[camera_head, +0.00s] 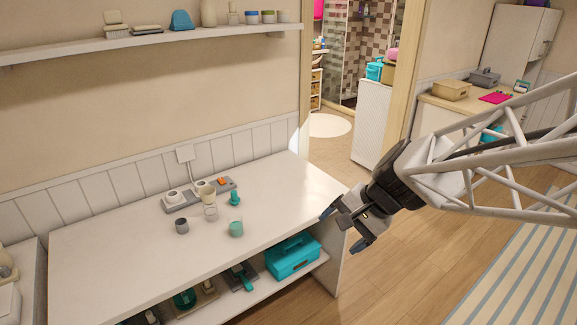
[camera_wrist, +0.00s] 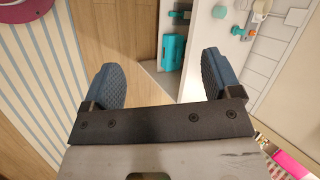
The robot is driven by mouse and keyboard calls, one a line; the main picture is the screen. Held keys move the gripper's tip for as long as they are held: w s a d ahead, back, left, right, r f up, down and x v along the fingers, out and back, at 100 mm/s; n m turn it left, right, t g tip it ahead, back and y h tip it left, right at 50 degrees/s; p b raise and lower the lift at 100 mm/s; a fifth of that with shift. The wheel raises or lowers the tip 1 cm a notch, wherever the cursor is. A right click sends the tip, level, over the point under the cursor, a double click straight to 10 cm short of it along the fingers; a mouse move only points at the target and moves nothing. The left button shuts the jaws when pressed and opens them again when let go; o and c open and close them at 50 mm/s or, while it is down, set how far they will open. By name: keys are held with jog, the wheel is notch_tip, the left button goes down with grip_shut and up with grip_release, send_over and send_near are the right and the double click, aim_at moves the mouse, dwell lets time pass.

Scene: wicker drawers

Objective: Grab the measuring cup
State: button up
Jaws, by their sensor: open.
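I cannot tell for sure which is the measuring cup. My gripper (camera_head: 345,230) is open and empty, off the counter's right end, well apart from the cups. In the wrist view its two blue fingers (camera_wrist: 160,76) are spread wide with nothing between them. A teal item (camera_wrist: 219,12) shows at the top of that view.
A small teal figure (camera_head: 235,198) and a power strip (camera_head: 182,199) with plugs are behind the cups. A teal box (camera_head: 293,257) sits on the shelf below the counter. A wall shelf (camera_head: 150,40) hangs above. The counter's left part is clear.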

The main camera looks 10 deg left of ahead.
jog(key=w+a+f+m+y, duration=0.3)
jog(key=w+a+f+m, duration=0.1)
jog(key=w+a, duration=0.45)
jog(key=m+t+y, duration=0.2)
jog(key=m+y, duration=0.1)
jog(key=m, duration=0.6)
send_near(241, 227)
jog(key=s+d+r, duration=0.1)
jog(key=s+r, duration=0.3)
jog(key=r, duration=0.4)
jog(key=w+a+f+m+t, duration=0.1)
jog(key=f, duration=0.2)
jog(key=w+a+f+m, duration=0.1)
jog(key=a+f+m, duration=0.1)
jog(key=f, duration=0.1)
jog(key=w+a+f+m+t, duration=0.1)
jog(key=w+f, duration=0.1)
jog(key=f, duration=0.2)
jog(key=shift+a+f+m+t, duration=0.1)
jog(key=shift+a+m+t, duration=0.2)
jog(key=shift+a, duration=0.05)
jog(key=shift+x, duration=1.3)
jog(key=shift+x, duration=2.6)
